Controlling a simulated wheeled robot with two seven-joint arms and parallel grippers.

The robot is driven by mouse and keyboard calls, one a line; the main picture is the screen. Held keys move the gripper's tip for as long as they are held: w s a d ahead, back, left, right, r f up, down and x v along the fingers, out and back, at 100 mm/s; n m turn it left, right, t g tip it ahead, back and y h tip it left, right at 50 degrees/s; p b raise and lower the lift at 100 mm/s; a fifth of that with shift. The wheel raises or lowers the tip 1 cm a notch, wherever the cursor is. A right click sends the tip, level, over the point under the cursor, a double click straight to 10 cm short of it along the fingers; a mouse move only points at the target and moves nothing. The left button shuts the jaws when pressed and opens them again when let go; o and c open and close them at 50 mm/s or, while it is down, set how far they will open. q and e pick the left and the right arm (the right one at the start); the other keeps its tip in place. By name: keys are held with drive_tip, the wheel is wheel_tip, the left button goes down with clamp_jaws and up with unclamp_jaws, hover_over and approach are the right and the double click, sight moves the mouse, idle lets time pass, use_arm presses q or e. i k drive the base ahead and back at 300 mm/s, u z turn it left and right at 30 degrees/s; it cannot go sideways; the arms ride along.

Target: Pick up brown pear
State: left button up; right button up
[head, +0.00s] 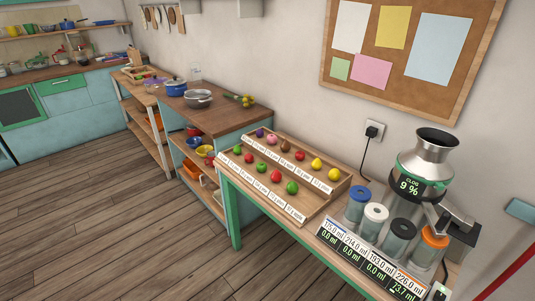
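A small brown fruit (285,146), which looks like the brown pear, sits in the back row of a stepped wooden display rack (308,207) on the green-legged table. It is too small to make out its exact shape. A red fruit (300,155) is to its right and a pink fruit (272,139) to its left. Neither of my grippers shows in the head view.
A juicer (428,165) and several lidded jars (374,220) stand right of the rack. A second table with a blue pot (176,87) and a colander (198,98) is behind left. The wooden floor (110,220) at left is clear.

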sight(285, 145)
drive_tip(key=u, duration=0.45)
drive_tip(key=k, duration=1.15)
drive_tip(key=u, duration=0.5)
drive_tip(key=i, duration=1)
drive_tip(key=z, duration=0.45)
drive_tip(key=i, duration=0.85)
drive_tip(key=z, duration=1.35)
drive_tip(key=i, duration=0.6)
drive_tip(key=z, duration=0.6)
